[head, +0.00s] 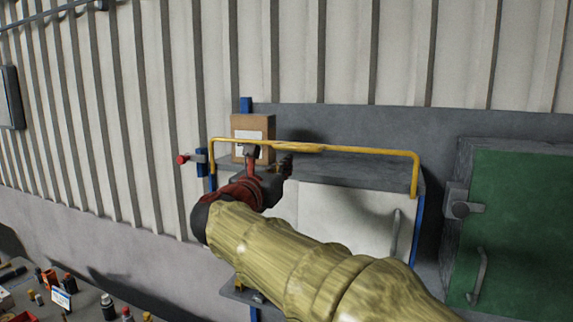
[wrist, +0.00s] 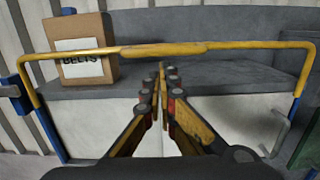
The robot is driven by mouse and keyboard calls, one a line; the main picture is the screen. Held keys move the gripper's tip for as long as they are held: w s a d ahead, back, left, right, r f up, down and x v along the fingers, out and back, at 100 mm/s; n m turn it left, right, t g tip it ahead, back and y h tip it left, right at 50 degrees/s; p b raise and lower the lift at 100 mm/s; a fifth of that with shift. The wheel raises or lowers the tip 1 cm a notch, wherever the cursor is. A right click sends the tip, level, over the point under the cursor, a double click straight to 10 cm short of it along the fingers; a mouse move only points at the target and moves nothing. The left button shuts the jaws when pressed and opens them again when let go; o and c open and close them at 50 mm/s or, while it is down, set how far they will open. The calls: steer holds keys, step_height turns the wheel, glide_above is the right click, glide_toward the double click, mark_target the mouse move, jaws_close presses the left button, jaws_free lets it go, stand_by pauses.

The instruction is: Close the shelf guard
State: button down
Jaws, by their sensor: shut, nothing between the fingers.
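The shelf guard, a yellow bar (head: 350,150) with bent ends, spans the shelf (head: 350,172) above its surface. In the wrist view the guard (wrist: 230,46) crosses the full width, with its ends dropping to the blue posts. A thicker sleeve covers its middle. My gripper (head: 285,164) is in front of the shelf, left of the guard's middle in the head view. In the wrist view my gripper (wrist: 162,68) is shut and empty, its tips just below the sleeve in the picture. I cannot tell whether they touch the guard.
A cardboard box (head: 252,126), labelled BELTS in the wrist view, stands at the shelf's left end. A red knob (head: 182,159) sticks out left of the left post. A green door (head: 525,215) is at the right. Bottles and small items lie lower left.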

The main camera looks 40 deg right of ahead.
steer(key=s+a+r, duration=0.4)
steer(key=a+r, duration=0.2)
steer(key=r, duration=0.2)
steer(key=s+a+f+m+g+y+b, duration=0.1)
steer(key=a+f+m+y, duration=0.3)
steer(key=f, duration=0.8)
steer(key=f+m+g+y+b, duration=0.25)
steer(key=f+m, duration=0.45)
steer(key=f, duration=0.6)
steer(key=s+a+f+m+y+b, duration=0.3)
steer(key=s+f+b, duration=0.4)
steer(key=f, duration=0.8)
steer(key=s+a+f+m+g+y+b, duration=0.1)
steer(key=s+a+f+m+y+b, duration=0.2)
steer(key=f, duration=1.3)
steer(key=s+a+f+m+y+b, duration=0.3)
steer(key=s+a+f+m+b, duration=0.2)
steer(key=s+f+b, duration=0.7)
step_height(320, 180, down, 4)
steer(key=m+b, duration=0.1)
steer(key=m, duration=0.1)
steer(key=shift+a+r+m, duration=0.25)
steer(key=shift+a+m, duration=0.05)
steer(key=shift+s+r+g, duration=0.1)
steer(key=shift+s+g, duration=0.05)
steer(key=shift+g, duration=0.1)
